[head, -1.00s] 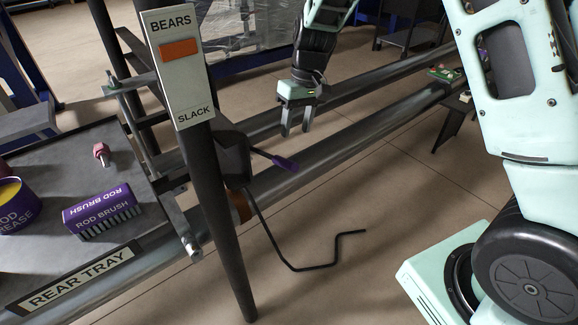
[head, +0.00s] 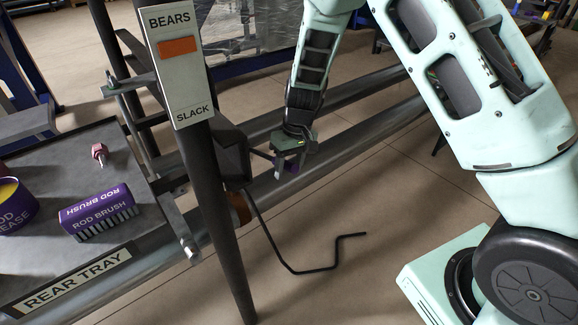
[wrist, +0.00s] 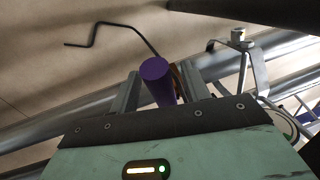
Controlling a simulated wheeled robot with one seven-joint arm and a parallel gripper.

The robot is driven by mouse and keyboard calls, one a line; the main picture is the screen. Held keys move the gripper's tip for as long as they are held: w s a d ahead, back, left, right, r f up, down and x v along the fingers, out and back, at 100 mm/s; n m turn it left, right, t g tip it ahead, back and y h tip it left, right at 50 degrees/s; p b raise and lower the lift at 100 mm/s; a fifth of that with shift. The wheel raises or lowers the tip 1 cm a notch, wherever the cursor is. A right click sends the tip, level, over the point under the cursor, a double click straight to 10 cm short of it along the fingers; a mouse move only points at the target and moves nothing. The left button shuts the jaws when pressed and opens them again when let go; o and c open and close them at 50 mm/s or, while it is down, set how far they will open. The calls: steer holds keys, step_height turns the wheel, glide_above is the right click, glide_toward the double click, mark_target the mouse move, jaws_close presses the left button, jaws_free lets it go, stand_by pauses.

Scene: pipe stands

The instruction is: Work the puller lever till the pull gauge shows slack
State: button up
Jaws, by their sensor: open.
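The pull gauge (head: 175,95) is a pale plate on a dark post, marked BEARS at the top and SLACK at the bottom. Its orange marker (head: 179,47) sits near the top, just under BEARS. The puller lever has a purple grip (head: 291,166), mostly hidden behind my gripper in the head view. My gripper (head: 285,172) is open at the grip. In the wrist view the purple grip (wrist: 157,80) stands end-on between the two fingers of my gripper (wrist: 160,90), nearer the middle, with gaps at both sides.
A dark bent rod (head: 305,270) hangs below the puller body (head: 233,155). Long steel pipes (head: 350,125) run behind. The rear tray (head: 60,165) at left holds a rod brush (head: 100,212), a grease tub (head: 14,205) and a small pink-topped part (head: 99,152).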

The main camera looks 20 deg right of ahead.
jaws_close()
step_height(320, 180, down, 12)
steer(key=s+t+y+b, duration=0.1)
steer(key=t+b, duration=0.4)
steer(key=b, duration=2.2)
steer(key=shift+d+r+n+b, duration=0.2)
steer(key=shift+n+b, duration=0.1)
steer(key=shift+b, duration=0.05)
steer(key=shift+r, duration=0.1)
jaws_free()
steer(key=shift+s, duration=0.1)
steer(key=p+v, duration=0.5)
steer(key=v, duration=1.2)
steer(key=shift+d+p, duration=0.25)
steer(key=shift+p, duration=0.15)
steer(key=shift+r, duration=0.1)
